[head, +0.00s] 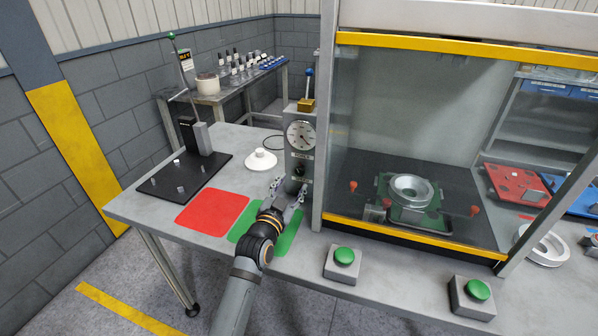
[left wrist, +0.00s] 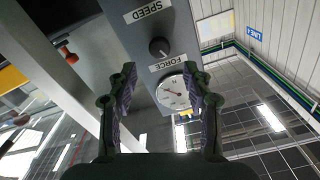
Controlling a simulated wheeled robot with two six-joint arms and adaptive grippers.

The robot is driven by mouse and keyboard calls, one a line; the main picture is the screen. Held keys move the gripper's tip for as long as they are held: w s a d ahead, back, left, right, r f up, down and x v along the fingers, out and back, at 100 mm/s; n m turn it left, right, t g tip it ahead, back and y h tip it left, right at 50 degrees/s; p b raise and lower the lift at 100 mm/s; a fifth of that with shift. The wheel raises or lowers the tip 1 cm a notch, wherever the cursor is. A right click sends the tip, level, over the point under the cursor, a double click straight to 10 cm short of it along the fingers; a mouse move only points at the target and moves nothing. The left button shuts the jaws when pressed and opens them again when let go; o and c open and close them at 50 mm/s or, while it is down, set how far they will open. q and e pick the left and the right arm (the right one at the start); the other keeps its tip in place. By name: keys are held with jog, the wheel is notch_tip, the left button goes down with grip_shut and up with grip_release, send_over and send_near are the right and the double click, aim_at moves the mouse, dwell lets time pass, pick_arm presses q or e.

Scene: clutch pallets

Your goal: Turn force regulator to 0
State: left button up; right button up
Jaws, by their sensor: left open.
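A grey control panel (head: 300,160) stands upright at the left edge of the glass enclosure. A round white dial gauge (head: 300,134) sits high on it, with a FORCE label below and a small dark knob (head: 299,171) under that label. In the left wrist view the panel appears upside down: the dark knob (left wrist: 159,47) lies between the SPEED and FORCE labels, and the gauge (left wrist: 172,92) shows between my fingers. My left gripper (head: 290,187) is open and empty, close in front of the lower panel; I cannot tell any contact. My right gripper is not in view.
A red mat (head: 212,211) and a green mat (head: 287,236) lie on the table near my left arm. The glass enclosure (head: 400,140) stands right of the panel. Two green push buttons (head: 344,256) (head: 478,290) sit in front.

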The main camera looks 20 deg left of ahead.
aim_at(299, 172)
pick_arm(q)
jog(key=w, duration=0.2)
jog(key=shift+w, duration=0.4)
jog(key=w, duration=0.3)
jog(key=shift+w, duration=0.2)
jog(key=shift+w+f, duration=0.1)
jog(key=shift+w, duration=0.1)
jog(key=shift+w+d, duration=0.1)
jog(key=c, duration=0.5)
grip_shut()
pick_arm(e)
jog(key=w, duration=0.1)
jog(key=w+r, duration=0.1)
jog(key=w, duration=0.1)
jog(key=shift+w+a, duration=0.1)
pick_arm(q)
jog(key=shift+p, duration=0.45)
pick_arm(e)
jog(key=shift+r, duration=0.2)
